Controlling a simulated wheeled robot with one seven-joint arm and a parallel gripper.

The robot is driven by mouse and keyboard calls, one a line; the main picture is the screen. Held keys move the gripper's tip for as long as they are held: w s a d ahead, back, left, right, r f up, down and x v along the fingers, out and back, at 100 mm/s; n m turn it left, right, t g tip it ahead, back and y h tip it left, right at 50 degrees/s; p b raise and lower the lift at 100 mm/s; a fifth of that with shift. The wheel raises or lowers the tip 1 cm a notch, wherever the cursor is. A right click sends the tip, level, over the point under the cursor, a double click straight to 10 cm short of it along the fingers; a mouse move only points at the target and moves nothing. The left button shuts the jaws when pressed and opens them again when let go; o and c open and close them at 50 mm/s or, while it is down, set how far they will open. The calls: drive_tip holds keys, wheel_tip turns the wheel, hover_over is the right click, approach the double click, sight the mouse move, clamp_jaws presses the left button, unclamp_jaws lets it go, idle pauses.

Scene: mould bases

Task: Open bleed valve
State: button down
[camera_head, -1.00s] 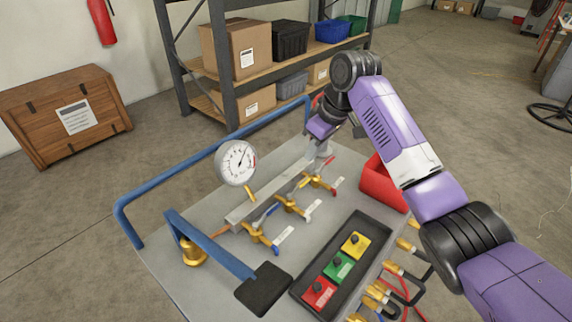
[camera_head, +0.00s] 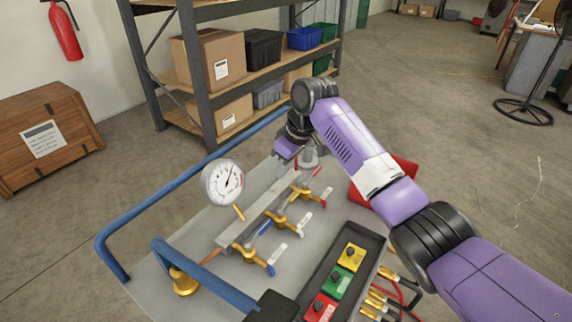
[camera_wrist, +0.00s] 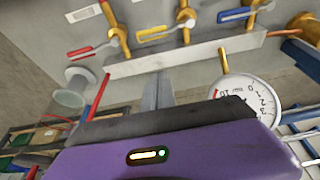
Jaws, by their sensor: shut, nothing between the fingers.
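Several brass valves with coloured lever handles line a grey manifold bar (camera_head: 262,208). The far valve (camera_head: 302,192) has a red handle, the near valve (camera_head: 247,252) a blue one; a middle valve (camera_head: 276,217) sits between. In the wrist view they show as a red handle (camera_wrist: 88,53), a yellow handle (camera_wrist: 158,33) and a blue handle (camera_wrist: 240,14). I cannot tell which is the bleed valve; the labels are unreadable. My gripper (camera_wrist: 157,92) is shut and empty, its fingertips by the bar's edge in the wrist view. Its fingertips are hard to make out in the head view.
A pressure gauge (camera_head: 223,182) stands beside the bar. A blue rail (camera_head: 190,183) borders the bench. A black tray (camera_head: 369,242) holds red, green and yellow blocks. A red bin (camera_head: 362,187) is behind my forearm. A grey flanged fitting (camera_wrist: 72,88) stands left of my fingers.

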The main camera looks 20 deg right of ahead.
sight(292, 197)
drive_tip(key=x, duration=0.5)
drive_tip(key=shift+s+d+f+p, duration=0.15)
drive_tip(key=shift+d+f+p, duration=0.05)
drive_tip(key=shift+f+p, duration=0.25)
drive_tip(key=shift+s+d+p, duration=0.3)
drive_tip(key=shift+s+d, duration=0.15)
drive_tip(key=shift+s, duration=0.2)
drive_tip(key=shift+s+d+p, duration=0.25)
drive_tip(key=shift+s+d, duration=0.15)
drive_tip(key=shift+s, duration=0.3)
